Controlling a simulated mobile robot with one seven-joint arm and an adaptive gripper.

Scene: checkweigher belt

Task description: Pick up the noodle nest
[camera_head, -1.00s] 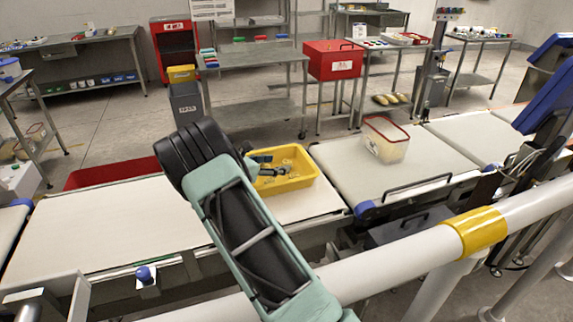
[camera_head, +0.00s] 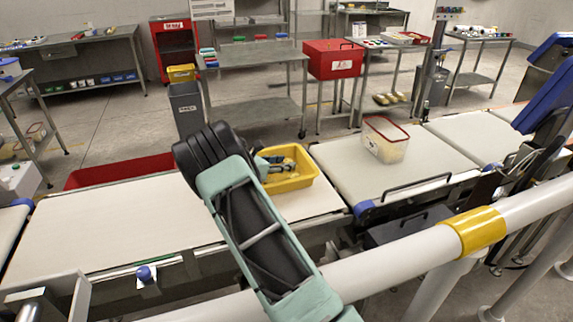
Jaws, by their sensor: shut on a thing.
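A yellow tray (camera_head: 304,179) sits on the white belt in the middle of the view. Small pale noodle nests (camera_head: 289,163) show inside it, too small to tell apart well. My gripper (camera_head: 283,166) is at the left part of the tray, low over its inside, with my own arm covering the tray's left side. It is shut on a noodle nest, which its fingers mostly hide.
A clear bin with a red rim (camera_head: 386,142) stands on the belt section to the right. A red bin (camera_head: 118,170) lies behind the left belt. A white rail with a yellow band (camera_head: 476,232) runs across the front. The left belt (camera_head: 110,225) is bare.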

